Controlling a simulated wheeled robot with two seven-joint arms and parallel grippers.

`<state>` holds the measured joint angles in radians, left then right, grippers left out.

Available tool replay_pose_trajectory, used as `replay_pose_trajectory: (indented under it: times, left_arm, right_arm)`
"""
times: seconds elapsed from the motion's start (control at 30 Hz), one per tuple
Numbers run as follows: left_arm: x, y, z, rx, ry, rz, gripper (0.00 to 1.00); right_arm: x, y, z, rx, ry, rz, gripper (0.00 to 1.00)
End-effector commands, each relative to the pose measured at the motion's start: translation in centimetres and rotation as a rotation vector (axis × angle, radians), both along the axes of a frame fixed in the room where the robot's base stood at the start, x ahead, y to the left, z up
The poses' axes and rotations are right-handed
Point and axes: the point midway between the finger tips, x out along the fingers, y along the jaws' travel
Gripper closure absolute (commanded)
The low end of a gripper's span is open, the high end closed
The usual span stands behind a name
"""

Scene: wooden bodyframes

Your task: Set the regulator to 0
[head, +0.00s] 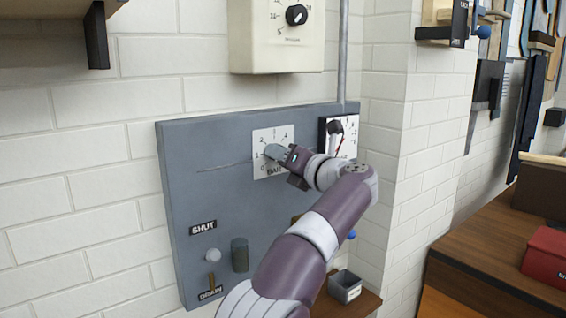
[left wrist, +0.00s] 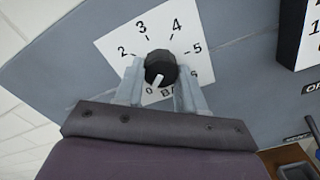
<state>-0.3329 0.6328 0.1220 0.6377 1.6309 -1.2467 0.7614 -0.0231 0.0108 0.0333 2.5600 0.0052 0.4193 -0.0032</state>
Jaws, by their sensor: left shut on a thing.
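The regulator is a black round knob (left wrist: 160,66) with a white pointer, on a white dial plate (head: 262,136) numbered from 0 and marked BAR. The plate also shows in the left wrist view (left wrist: 160,38). My left gripper (head: 274,152) reaches the plate from the right. In the left wrist view its fingers (left wrist: 160,84) stand on both sides of the knob and are shut on it. The white pointer points down and slightly left, toward the 0. The 1 is hidden behind the left finger. My right gripper is not in view.
The dial sits on a grey panel (head: 200,170) on a white brick wall. A second gauge (head: 340,138) is right of it, close to my left arm. A SHUT label (head: 203,228), a small lever and a DRAIN label are lower left. A cream box (head: 277,45) hangs above.

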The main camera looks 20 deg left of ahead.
Motion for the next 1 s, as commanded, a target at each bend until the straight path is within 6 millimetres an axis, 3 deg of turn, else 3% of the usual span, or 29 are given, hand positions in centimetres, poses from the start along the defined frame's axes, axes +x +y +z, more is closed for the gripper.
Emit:
replay_pose_trajectory:
  times: [0.8,0.83,0.9,1.0]
  left_arm:
    - [0.00,0.04,0.12,-0.071,-0.093,0.000,0.91]
    - [0.00,0.03,0.11,-0.071,-0.093,0.000,0.55]
    - [0.00,0.03,0.10,-0.070,-0.092,0.000,0.35]
    - [0.02,0.01,0.04,-0.070,-0.091,0.001,0.35]
  right_arm:
    - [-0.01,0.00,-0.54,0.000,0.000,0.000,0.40]
    - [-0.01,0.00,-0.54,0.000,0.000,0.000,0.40]
    - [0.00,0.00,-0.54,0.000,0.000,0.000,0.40]
    - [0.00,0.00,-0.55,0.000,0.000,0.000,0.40]
